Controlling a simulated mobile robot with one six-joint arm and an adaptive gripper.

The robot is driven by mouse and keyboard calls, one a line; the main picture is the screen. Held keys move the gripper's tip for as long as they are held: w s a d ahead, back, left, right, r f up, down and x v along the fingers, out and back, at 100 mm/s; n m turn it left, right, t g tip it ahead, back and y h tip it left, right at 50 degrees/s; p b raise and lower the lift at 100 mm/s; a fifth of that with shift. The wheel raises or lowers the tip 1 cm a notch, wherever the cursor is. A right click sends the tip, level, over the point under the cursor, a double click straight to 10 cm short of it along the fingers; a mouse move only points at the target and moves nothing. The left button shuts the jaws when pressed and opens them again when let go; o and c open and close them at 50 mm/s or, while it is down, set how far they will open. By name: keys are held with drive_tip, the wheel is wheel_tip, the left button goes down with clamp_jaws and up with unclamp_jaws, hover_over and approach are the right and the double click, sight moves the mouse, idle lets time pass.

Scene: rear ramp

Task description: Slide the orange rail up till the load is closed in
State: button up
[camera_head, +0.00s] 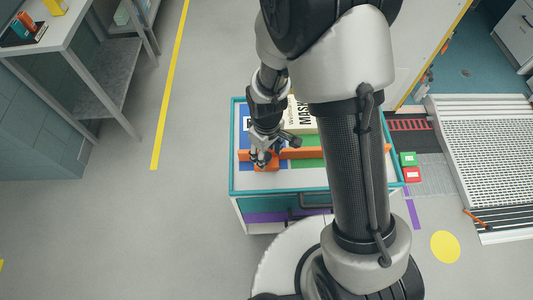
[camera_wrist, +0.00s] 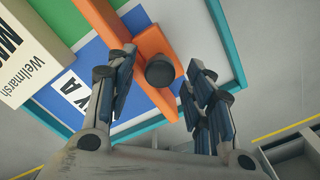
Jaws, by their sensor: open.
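The orange rail (camera_head: 302,153) lies across the teal-rimmed cart top (camera_head: 310,189), over blue and green areas. It also shows in the wrist view (camera_wrist: 98,17), ending in a wider orange end piece (camera_wrist: 151,43) with a black knob (camera_wrist: 160,71). My gripper (camera_head: 262,158) is over this end piece. In the wrist view my gripper (camera_wrist: 160,66) is open, its fingers on both sides of the knob, with no clear grip on it. A cream Wellmarsh box (camera_head: 301,115) stands on the far side of the rail; it also shows at left in the wrist view (camera_wrist: 25,55). My arm hides part of the rail.
A green box (camera_head: 408,158) and a red box (camera_head: 412,175) are right of the cart. A ribbed metal ramp (camera_head: 490,145) lies further right. A shelf table (camera_head: 55,30) stands at the upper left. The floor left of the cart is clear.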

drive_tip(key=shift+f, duration=0.2)
clamp_jaws()
idle(0.6)
